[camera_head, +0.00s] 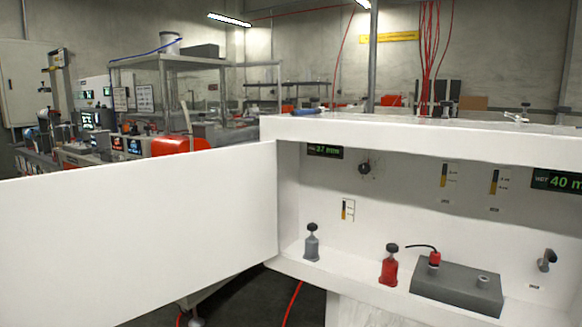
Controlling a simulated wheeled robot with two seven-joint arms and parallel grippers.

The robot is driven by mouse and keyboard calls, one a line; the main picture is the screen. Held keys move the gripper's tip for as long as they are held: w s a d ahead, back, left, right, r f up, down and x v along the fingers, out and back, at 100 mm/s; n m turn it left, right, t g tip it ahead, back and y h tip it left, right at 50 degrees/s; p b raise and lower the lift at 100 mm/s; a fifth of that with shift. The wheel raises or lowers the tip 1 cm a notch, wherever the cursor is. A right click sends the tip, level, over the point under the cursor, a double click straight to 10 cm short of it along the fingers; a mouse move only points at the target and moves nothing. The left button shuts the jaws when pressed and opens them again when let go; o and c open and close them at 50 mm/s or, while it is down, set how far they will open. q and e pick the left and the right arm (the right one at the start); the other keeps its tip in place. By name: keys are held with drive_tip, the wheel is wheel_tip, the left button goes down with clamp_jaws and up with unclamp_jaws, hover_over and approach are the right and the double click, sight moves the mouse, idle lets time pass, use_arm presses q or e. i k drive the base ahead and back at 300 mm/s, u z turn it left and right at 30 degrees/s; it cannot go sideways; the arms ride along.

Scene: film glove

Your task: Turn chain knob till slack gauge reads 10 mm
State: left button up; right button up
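A round black knob (364,167) sits on the back wall of an open white cabinet (420,140). Up and left of it, a small dark display (325,151) shows green digits that look like 27 mm. Its small label is too blurred to read. I cannot read any label that names the knob as the chain knob. A second display (557,180) at the right edge reads WET 40 and is cut off. Neither of my grippers is in view.
A white door (140,235) stands open to the left. On the cabinet floor are a grey bottle (312,243), a red bottle (389,266) and a grey block (456,288) with a red plug (435,258).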

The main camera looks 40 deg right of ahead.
sight(364, 169)
drive_tip(key=u, duration=0.05)
drive_tip(key=i, duration=0.9)
drive_tip(key=z, duration=0.35)
